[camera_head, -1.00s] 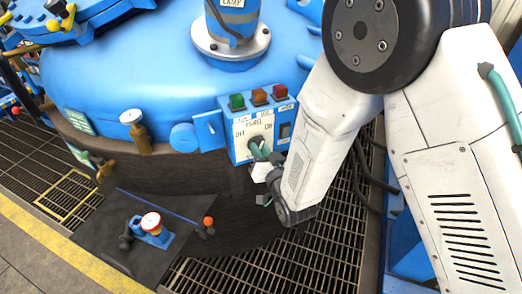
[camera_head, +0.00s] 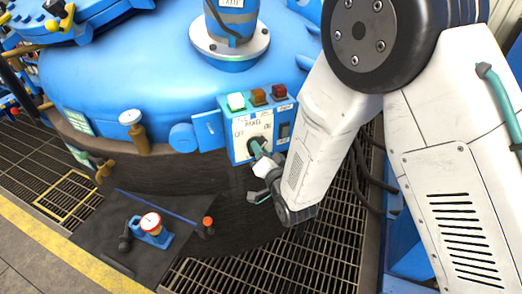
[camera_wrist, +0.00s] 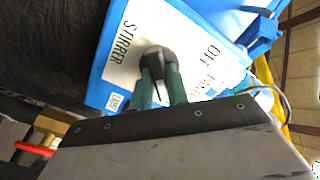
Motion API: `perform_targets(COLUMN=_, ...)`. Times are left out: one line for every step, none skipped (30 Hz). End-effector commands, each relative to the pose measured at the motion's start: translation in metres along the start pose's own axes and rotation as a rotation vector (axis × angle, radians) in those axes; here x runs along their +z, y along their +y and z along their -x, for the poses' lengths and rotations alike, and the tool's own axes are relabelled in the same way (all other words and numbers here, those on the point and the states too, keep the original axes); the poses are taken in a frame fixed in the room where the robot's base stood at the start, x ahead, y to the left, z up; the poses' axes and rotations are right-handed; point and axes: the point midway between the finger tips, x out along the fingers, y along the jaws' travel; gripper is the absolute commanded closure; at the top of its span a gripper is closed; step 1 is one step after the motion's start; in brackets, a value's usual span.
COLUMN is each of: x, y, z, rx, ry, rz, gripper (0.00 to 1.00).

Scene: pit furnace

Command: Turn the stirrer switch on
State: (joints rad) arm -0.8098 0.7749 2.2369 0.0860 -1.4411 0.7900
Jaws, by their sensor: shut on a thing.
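The plate (camera_head: 240,130) is on the front of a blue control box (camera_head: 238,152), with OFF at left and ON at right in the head view. My gripper (camera_wrist: 161,74) is shut on the knob, its two green fingers on either side of it. In the head view my gripper (camera_head: 260,150) reaches the plate from the lower right and partly hides the knob. The left lamp (camera_head: 236,101) on the box glows white.
An amber lamp (camera_head: 258,97) and a red lamp (camera_head: 280,91) sit beside the lit one. A small dark rocker (camera_head: 285,130) is right of the plate. The large blue vessel (camera_head: 110,75) stands behind. A dark mat (camera_head: 100,232) with tools lies on the grating.

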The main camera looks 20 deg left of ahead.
Motion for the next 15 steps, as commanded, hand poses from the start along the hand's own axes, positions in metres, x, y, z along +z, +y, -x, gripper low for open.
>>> perform_targets(x=-0.0007, y=-0.0008, z=-0.0012, rx=-0.002, ry=0.002, rz=-0.002, gripper=1.00)
perform_targets(x=-0.0007, y=-0.0008, z=-0.0012, rx=-0.002, ry=0.002, rz=-0.002, gripper=1.00)
perform_targets(x=-0.0007, y=-0.0008, z=-0.0012, rx=-0.002, ry=0.002, rz=-0.002, gripper=1.00)
perform_targets(x=-0.0007, y=-0.0009, z=-0.0012, rx=-0.002, ry=0.002, rz=-0.002, gripper=1.00)
perform_targets(x=-0.0007, y=-0.0009, z=-0.0012, rx=-0.002, ry=0.002, rz=-0.002, gripper=1.00)
perform_targets(x=-0.0007, y=-0.0009, z=-0.0012, rx=-0.002, ry=0.002, rz=-0.001, gripper=1.00)
perform_targets(x=-0.0007, y=-0.0009, z=-0.0012, rx=-0.002, ry=0.002, rz=-0.001, gripper=1.00)
perform_targets(x=-0.0007, y=-0.0009, z=-0.0012, rx=-0.002, ry=0.002, rz=-0.001, gripper=0.81)
perform_targets(x=-0.0007, y=-0.0009, z=-0.0012, rx=-0.002, ry=0.002, rz=-0.001, gripper=0.70)
perform_targets(x=-0.0007, y=-0.0009, z=-0.0012, rx=-0.002, ry=0.002, rz=-0.001, gripper=0.62)
perform_targets(x=-0.0007, y=-0.0008, z=-0.0011, rx=-0.002, ry=0.002, rz=-0.001, gripper=0.62)
perform_targets(x=-0.0006, y=-0.0006, z=-0.0009, rx=-0.002, ry=0.002, rz=-0.001, gripper=0.62)
perform_targets(x=-0.0006, y=-0.0006, z=-0.0008, rx=-0.001, ry=0.002, rz=0.000, gripper=0.62)
perform_targets(x=-0.0006, y=-0.0005, z=-0.0007, rx=-0.001, ry=0.001, rz=0.000, gripper=0.62)
perform_targets(x=-0.0006, y=-0.0004, z=-0.0006, rx=-0.001, ry=0.001, rz=0.000, gripper=0.62)
